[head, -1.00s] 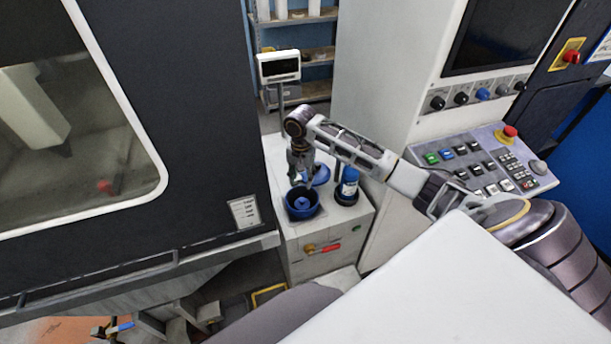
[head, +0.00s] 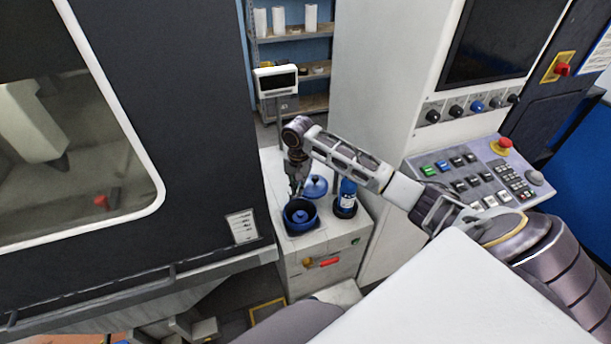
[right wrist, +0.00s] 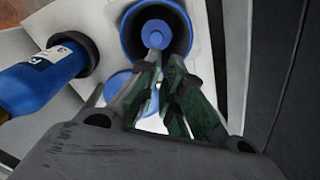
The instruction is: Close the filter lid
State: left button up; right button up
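The blue round filter housing (head: 301,217) sits open on top of the white cabinet, with a blue round piece inside. It also shows at the top of the right wrist view (right wrist: 157,12). The blue filter lid (head: 315,187) is off the opening, just behind and to the right. In the right wrist view the lid (right wrist: 116,86) is partly hidden by my fingers. My right gripper (head: 297,191) points down over the back of the housing. In the right wrist view its fingertips (right wrist: 164,62) are close together with nothing seen held. My left gripper is out of view.
A dark blue bottle (head: 347,196) stands in a black holder right of the lid. A display on a post (head: 277,80) rises behind. The white cabinet (head: 325,245) stands between the dark machine at left and the control panel (head: 480,175) at right.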

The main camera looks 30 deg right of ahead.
jog(key=w+d+r+n, duration=0.1)
jog(key=w, duration=0.2)
jog(key=w+d+r+n+t, duration=0.1)
jog(key=w+r, duration=0.1)
jog(key=w+d+r+t, duration=0.1)
jog(key=w, duration=0.2)
jog(key=shift+w+d+r+n, duration=0.15)
jog(key=shift+w+d+n, duration=0.2)
jog(key=shift+d+n, duration=0.05)
grip_shut()
jog(key=w+d+f+n+t+b, duration=0.1)
jog(key=w+d+f+n, duration=0.2)
jog(key=w+d+n, duration=0.3)
jog(key=shift+w+d+f+n+t+b, duration=0.3)
jog(key=shift+d+f+n, duration=0.1)
jog(key=shift+n, duration=0.2)
